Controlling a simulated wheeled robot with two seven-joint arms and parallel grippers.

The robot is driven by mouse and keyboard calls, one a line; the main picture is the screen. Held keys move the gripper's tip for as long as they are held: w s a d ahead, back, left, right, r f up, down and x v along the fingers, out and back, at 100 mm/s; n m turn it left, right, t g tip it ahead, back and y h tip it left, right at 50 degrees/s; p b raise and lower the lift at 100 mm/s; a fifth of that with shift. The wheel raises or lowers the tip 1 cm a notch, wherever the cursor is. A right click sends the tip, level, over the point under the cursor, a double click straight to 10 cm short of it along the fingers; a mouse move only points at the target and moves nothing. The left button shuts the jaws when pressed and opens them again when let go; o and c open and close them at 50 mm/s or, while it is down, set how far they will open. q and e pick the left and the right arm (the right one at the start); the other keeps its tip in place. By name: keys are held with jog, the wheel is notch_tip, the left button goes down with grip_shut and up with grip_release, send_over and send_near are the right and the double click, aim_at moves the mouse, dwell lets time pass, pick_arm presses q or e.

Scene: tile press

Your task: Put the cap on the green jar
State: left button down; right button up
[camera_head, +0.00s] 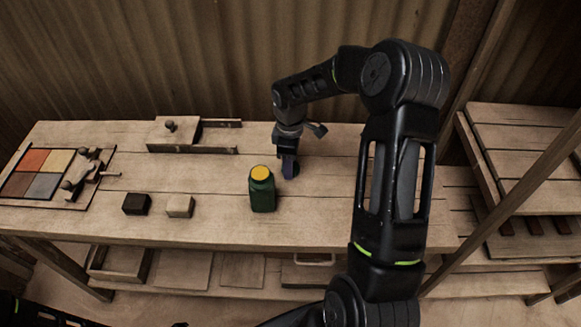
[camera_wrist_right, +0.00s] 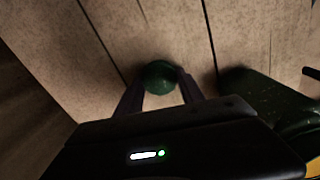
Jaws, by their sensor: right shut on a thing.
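The green jar (camera_head: 262,193) stands upright near the front middle of the table, with a yellow disc at its top. In the right wrist view its dark green side (camera_wrist_right: 262,98) lies at the right, its yellow part at the edge. My right gripper (camera_head: 290,171) is just behind and right of the jar, pointing down. In the wrist view its fingers are shut on a round dark green cap (camera_wrist_right: 160,75), beside the jar and apart from it. The head view hides the cap behind the gripper. My left gripper is not in view.
A dark block (camera_head: 137,204) and a light block (camera_head: 180,206) lie left of the jar. A board with coloured tiles (camera_head: 40,174) and a wooden press is at the far left. A wooden box (camera_head: 172,135) stands at the back. The table right of the jar is clear.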

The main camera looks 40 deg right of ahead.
jog(key=c, duration=0.3)
jog(key=shift+c, duration=0.2)
notch_tip(320, 180, up, 10)
jog(key=b, duration=0.1)
dwell(0.4)
dwell(0.4)
